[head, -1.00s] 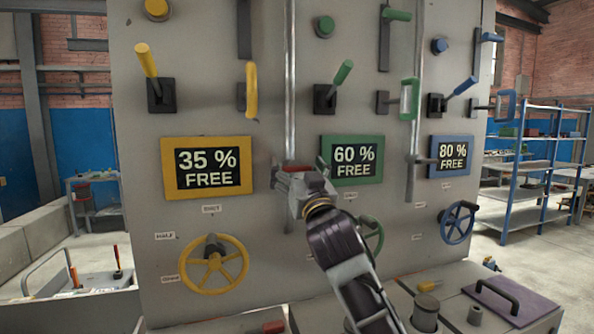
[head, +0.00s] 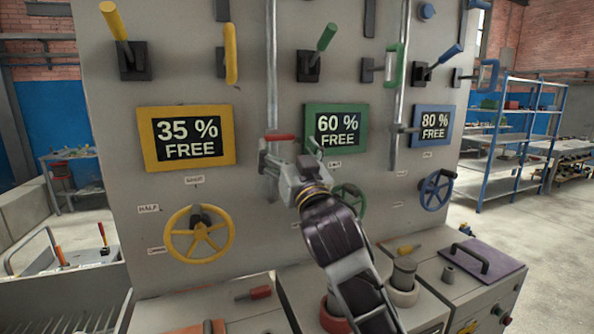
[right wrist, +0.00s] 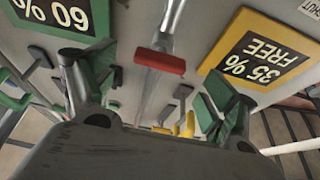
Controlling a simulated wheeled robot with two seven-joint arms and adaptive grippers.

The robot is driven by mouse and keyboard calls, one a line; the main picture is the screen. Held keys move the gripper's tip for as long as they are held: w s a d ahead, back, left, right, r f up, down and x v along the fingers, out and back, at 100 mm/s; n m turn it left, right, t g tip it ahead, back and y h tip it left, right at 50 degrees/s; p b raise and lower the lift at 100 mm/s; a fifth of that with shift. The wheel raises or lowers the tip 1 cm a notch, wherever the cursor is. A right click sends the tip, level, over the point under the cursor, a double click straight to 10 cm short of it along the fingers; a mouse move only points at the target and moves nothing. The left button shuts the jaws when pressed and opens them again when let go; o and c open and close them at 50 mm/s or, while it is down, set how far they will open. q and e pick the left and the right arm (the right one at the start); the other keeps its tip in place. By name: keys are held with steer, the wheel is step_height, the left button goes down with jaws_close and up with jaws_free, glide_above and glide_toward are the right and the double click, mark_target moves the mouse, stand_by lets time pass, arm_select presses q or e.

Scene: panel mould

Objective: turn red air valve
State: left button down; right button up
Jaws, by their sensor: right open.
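The red air valve's bar handle (head: 280,137) lies roughly level across a vertical metal pipe (head: 271,75), between the yellow and green displays. It also shows in the right wrist view (right wrist: 160,62), upside down there. My right gripper (head: 288,153) is open just below and in front of the handle. In the right wrist view its two green-padded fingers (right wrist: 160,92) stand apart on either side, with the red handle beyond them. I see no contact. Part of the pipe is hidden behind the gripper. My left gripper is not in view.
A yellow 35 % display (head: 188,138) and a green 60 % display (head: 337,130) flank the pipe. A green wheel (head: 349,203) is close on the right, a yellow wheel (head: 199,235) lower left. A bench with loose parts (head: 250,312) stands below the panel.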

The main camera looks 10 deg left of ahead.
steer(key=v, duration=0.6)
steer(key=shift+s, duration=0.25)
steer(key=shift+d+f, duration=0.15)
stand_by(0.3)
